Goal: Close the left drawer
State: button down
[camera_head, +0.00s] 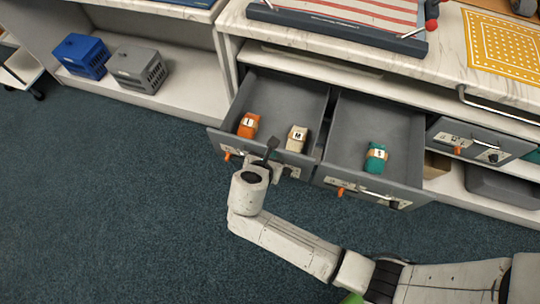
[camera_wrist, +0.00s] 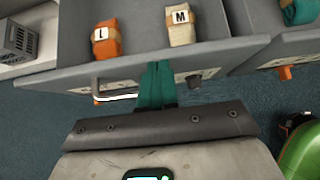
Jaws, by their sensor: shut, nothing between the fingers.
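The left drawer (camera_head: 293,99) is pulled open in the head view, with an orange pack marked L (camera_head: 248,125) and a cream pack marked M (camera_head: 296,138) inside. My gripper (camera_head: 268,149) is at the left drawer's front panel, near its middle. In the wrist view the drawer's front panel (camera_wrist: 225,54) crosses the picture, and my shut, empty gripper (camera_wrist: 158,75) overlaps it, between a bar handle (camera_wrist: 115,97) and a dark knob (camera_wrist: 194,82). I cannot tell whether the fingertips touch the panel.
A second drawer (camera_head: 352,150) stands open to the right, holding a teal pack (camera_head: 375,158). A third drawer (camera_head: 487,139) is at the far right. Blue (camera_head: 80,56) and grey (camera_head: 138,69) crates sit on a low shelf. The carpet on the left is clear.

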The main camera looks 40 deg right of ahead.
jog(key=w+d, duration=0.8)
jog(key=d, duration=0.3)
jog(key=w+d+b, duration=0.1)
jog(key=w+d, duration=0.8)
jog(key=d, duration=0.3)
jog(key=shift+w+d+r, duration=0.15)
jog(key=shift+d, duration=0.15)
jog(key=shift+w+d+r, duration=0.1)
